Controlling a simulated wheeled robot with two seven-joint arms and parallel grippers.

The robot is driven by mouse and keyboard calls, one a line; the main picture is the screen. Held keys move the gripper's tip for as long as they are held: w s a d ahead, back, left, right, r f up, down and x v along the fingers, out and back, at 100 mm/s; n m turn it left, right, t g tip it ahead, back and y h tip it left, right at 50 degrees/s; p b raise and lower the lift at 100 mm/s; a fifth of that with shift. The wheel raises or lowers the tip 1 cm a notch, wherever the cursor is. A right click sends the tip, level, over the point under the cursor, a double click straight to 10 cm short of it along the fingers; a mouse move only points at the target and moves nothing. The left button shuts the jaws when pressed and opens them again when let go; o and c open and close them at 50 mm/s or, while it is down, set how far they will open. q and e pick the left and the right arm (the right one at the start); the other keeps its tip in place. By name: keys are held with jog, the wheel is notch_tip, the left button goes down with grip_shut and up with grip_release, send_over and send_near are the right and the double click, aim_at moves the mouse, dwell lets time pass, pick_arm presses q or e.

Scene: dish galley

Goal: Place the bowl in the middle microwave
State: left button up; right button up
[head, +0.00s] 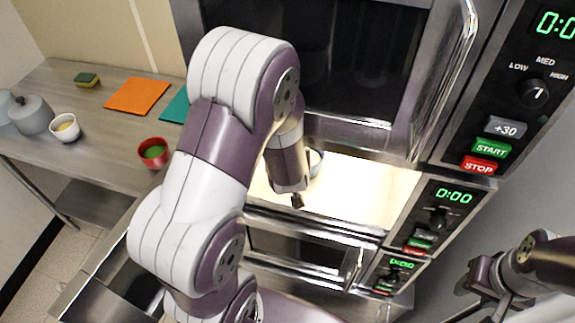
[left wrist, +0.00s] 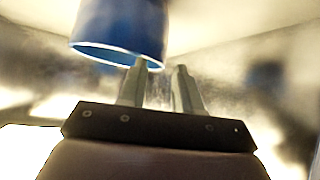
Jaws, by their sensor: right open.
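The middle microwave (head: 385,195) stands open with a lit interior, and its clock reads 0:00. A blue bowl (left wrist: 120,30) shows large in the left wrist view, tilted and cut off by the top edge. A small part of the bowl (head: 316,161) shows inside the microwave in the head view, mostly hidden behind my left gripper (head: 297,201). In the left wrist view my left gripper (left wrist: 160,68) has its fingers apart. One fingertip overlaps the bowl's rim; I cannot tell whether they touch. My right gripper (head: 482,279) is open and empty at the lower right.
The upper microwave (head: 335,50) and lower microwave (head: 300,252) are shut. On the left counter (head: 100,140) are a sponge (head: 87,80), an orange cloth (head: 137,96), a teal cloth (head: 175,108), a white bowl (head: 65,128), a red bowl (head: 153,155) and a grey pot (head: 30,116).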

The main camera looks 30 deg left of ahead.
pick_arm(q)
jog(key=s+d+r+p, duration=0.2)
jog(key=s+d, duration=0.6)
jog(key=s, duration=0.5)
jog(key=shift+s+r, duration=0.25)
jog(key=shift+r, duration=0.25)
